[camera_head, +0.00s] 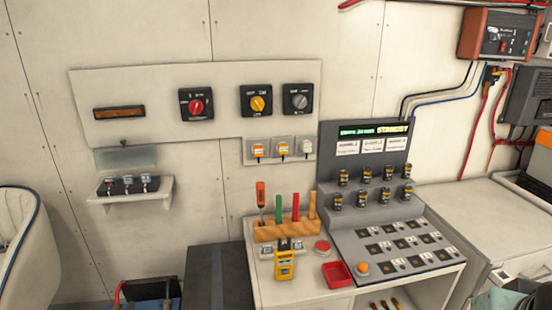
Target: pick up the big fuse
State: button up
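My gripper is not in view. Several dark cylindrical pieces with pale bands, which look like fuses (388,172), stand in two rows on the stepped grey console (350,240). They look close to one another in size, so I cannot tell which one is the big fuse. On a small white wall shelf (125,205) at the left, a black block (128,186) carries three small silvery pieces. These are too small to tell whether they are fuses.
A wooden rack (286,230) with upright tools, a yellow handheld device (284,265), a red tray (337,274) and a red button (322,247) crowd the white counter. A dark surface (218,278) lies left of it. Rotary switches (257,100) sit on the wall panel.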

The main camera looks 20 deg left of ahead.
aim_at(110, 181)
jog(key=k+j+z, duration=0.1)
jog(key=j, duration=0.3)
jog(key=k+j+z, duration=0.15)
jog(key=j, duration=0.2)
jog(key=j+z, duration=0.1)
jog(key=j, duration=0.25)
jog(key=k+j+z, duration=0.15)
jog(key=j, duration=0.2)
jog(key=k+j, duration=0.15)
jog(key=j, duration=0.2)
jog(key=k+j, duration=0.2)
jog(key=j, duration=0.15)
jog(key=k+j, duration=0.15)
jog(key=j, duration=0.25)
jog(key=k+j, duration=0.15)
jog(key=j, duration=0.2)
jog(key=z, duration=0.05)
